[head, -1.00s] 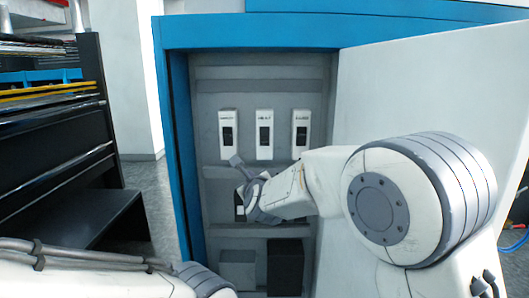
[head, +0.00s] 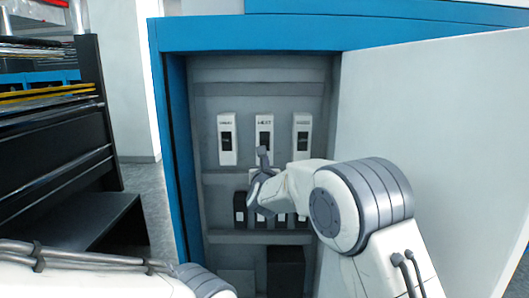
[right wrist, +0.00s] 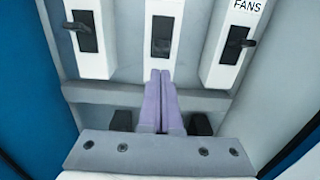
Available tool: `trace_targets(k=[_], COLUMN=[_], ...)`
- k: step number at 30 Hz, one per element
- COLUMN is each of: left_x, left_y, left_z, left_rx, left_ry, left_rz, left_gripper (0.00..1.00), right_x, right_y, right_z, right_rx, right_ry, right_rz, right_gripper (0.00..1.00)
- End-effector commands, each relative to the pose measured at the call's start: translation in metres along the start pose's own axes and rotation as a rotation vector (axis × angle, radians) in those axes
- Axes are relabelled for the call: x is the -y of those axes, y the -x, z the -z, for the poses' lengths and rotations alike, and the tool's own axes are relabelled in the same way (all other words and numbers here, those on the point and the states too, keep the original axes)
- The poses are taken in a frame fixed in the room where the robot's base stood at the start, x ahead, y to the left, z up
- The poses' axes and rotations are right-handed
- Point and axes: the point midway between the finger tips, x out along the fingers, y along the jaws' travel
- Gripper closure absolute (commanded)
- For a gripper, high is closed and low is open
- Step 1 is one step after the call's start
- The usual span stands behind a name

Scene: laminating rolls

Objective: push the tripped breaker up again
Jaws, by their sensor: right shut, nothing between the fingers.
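Three white breakers with dark slots sit in a row in the open cabinet: a left one (head: 227,125), a middle one (head: 264,122) and a right one (head: 302,124). In the right wrist view, the left breaker (right wrist: 98,62) and the right breaker (right wrist: 220,72), labelled FANS, each show a dark lever sticking out. The middle breaker (right wrist: 163,8) shows a small grey patch in its slot; its lever position is unclear. My right gripper (head: 263,153) is shut and empty; its fingertips (right wrist: 160,73) are just below the middle slot. Contact cannot be told. My left gripper is out of view.
Small dark units (head: 240,207) line a lower row, partly behind my right gripper. A dark box (head: 286,270) stands at the cabinet's bottom. The blue frame (head: 176,150) bounds the left side and the open door (head: 430,120) the right. A black tool cabinet (head: 50,150) is farther left.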

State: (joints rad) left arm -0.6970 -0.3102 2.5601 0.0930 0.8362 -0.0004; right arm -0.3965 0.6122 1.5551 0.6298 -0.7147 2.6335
Motion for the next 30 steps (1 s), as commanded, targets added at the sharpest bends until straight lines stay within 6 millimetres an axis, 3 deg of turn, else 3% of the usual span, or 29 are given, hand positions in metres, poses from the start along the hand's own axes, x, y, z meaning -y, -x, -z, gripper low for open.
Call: trace_targets(k=[6, 12, 30], left_x=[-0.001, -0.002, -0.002], left_y=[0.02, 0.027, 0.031], left_z=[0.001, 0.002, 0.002], left_rx=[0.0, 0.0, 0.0], left_ry=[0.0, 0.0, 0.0], left_rz=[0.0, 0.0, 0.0], left_gripper=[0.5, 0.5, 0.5], right_x=[0.001, 0.0, 0.002], right_y=[-0.037, -0.056, -0.061], right_z=[-0.002, -0.001, -0.002], right_rx=[-0.001, 0.0, -0.01], right_ry=[0.001, 0.0, 0.0], right_rz=[0.001, -0.001, 0.001], right_gripper=[1.0, 1.0, 1.0])
